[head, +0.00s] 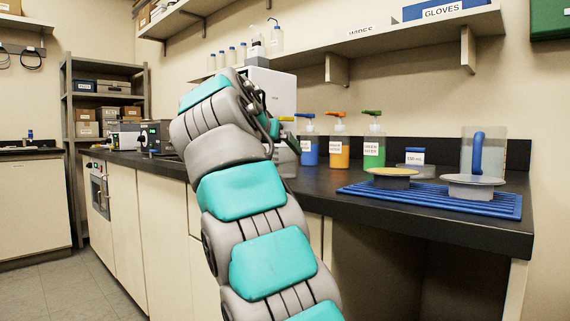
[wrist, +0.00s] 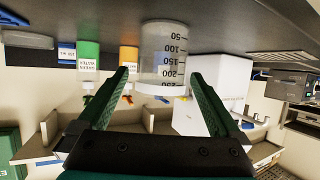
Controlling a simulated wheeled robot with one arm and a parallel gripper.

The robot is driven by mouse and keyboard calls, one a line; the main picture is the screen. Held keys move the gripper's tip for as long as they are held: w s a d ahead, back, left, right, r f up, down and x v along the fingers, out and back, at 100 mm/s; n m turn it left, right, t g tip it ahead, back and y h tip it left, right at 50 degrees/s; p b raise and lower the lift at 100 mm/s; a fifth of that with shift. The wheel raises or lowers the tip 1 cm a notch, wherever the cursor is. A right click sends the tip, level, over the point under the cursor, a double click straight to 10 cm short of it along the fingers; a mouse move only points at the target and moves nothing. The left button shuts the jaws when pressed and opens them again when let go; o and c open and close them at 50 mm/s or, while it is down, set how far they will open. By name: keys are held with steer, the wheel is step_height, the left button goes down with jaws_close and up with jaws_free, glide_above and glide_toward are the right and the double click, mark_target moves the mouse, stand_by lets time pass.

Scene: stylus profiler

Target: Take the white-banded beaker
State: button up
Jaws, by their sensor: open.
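The beaker (wrist: 162,58), clear with dark graduation marks and a whitish band near its rim, stands on the dark bench in the wrist view, which shows the scene upside down. My gripper (wrist: 158,80) is open, with one green finger on either side of the beaker's outline in that view. The fingers appear nearer the camera than the beaker, and I see no contact. In the head view my gripper (head: 270,125) is partly hidden by my arm, which also seems to hide the beaker.
Bottles with blue (head: 309,150), orange (head: 339,152) and green (head: 374,152) contents stand at the back of the bench. A blue mat (head: 440,203) with round lidded vessels lies at the right, near a pitcher (head: 495,150). A white box-shaped instrument (head: 275,90) stands behind my arm.

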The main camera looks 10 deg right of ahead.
mark_target(283, 154)
steer(key=x, duration=0.5)
steer(key=shift+w+a, duration=0.15)
steer(key=c, duration=1.2)
step_height(283, 154, up, 4)
steer(key=p, duration=0.4)
steer(key=shift+f, duration=0.15)
steer(key=s+b, duration=0.2)
steer(key=s, duration=0.3)
steer(key=s+r+b, duration=0.1)
steer(key=s+b, duration=0.1)
steer(key=s, duration=0.3)
steer(key=s+b, duration=0.2)
steer(key=s, duration=0.4)
steer(key=shift+d+r, duration=0.15)
steer(key=shift+d, duration=0.2)
steer(key=o, duration=0.8)
jaws_close()
